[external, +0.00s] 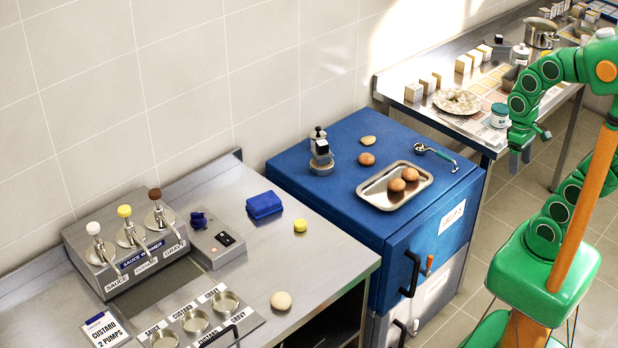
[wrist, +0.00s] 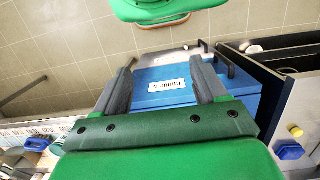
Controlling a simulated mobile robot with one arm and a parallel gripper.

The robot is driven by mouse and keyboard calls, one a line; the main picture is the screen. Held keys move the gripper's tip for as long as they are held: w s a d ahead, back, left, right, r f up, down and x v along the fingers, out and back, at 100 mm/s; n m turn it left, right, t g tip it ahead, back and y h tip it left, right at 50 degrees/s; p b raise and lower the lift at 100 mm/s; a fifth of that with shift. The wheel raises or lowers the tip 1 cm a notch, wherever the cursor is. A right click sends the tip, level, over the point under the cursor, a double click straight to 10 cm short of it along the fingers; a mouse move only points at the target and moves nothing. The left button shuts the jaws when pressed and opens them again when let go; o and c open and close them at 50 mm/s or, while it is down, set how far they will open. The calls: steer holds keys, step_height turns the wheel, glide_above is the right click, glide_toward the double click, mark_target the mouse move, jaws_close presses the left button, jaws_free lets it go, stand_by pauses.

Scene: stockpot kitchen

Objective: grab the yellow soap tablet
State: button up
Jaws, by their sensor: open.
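The yellow soap tablet (external: 300,225) is a small round yellow piece lying on the steel counter (external: 335,258). It sits right of a blue block (external: 264,205). In the wrist view the tablet (wrist: 296,131) shows small near the right edge, beside the blue block (wrist: 290,152). My gripper (external: 520,158) hangs in the air to the right of the blue cabinet, well away from the tablet. In the wrist view its two grey fingers (wrist: 162,62) are spread apart with nothing between them.
The blue cabinet (external: 345,137) stands between my gripper and the counter. It carries a steel tray (external: 425,178) with brown round items, and a ladle. Sauce pumps (external: 128,240) stand at the counter's back left. A pale round item (external: 281,300) lies near its front. Floor shows at right.

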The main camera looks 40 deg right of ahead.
steer(key=w+a+r, duration=0.1)
steer(key=w+a, duration=0.4)
steer(key=w, duration=0.6)
steer(key=w+a+t, duration=0.1)
steer(key=w+a, duration=0.5)
steer(key=w, duration=0.4)
steer(key=w+a+r, duration=0.1)
steer(key=w+a, duration=0.4)
steer(key=w, duration=0.6)
steer(key=n, duration=0.2)
glide_toward(299, 222)
steer(key=shift+s+d+f+t, duration=0.15)
steer(key=shift+d+f+t, duration=0.2)
steer(key=shift+d+t, duration=0.05)
steer(key=shift+a+f, duration=0.3)
steer(key=shift+f, duration=0.1)
steer(key=shift+s+f, duration=0.2)
steer(key=shift+f, duration=3.55)
steer(key=c, duration=1.1)
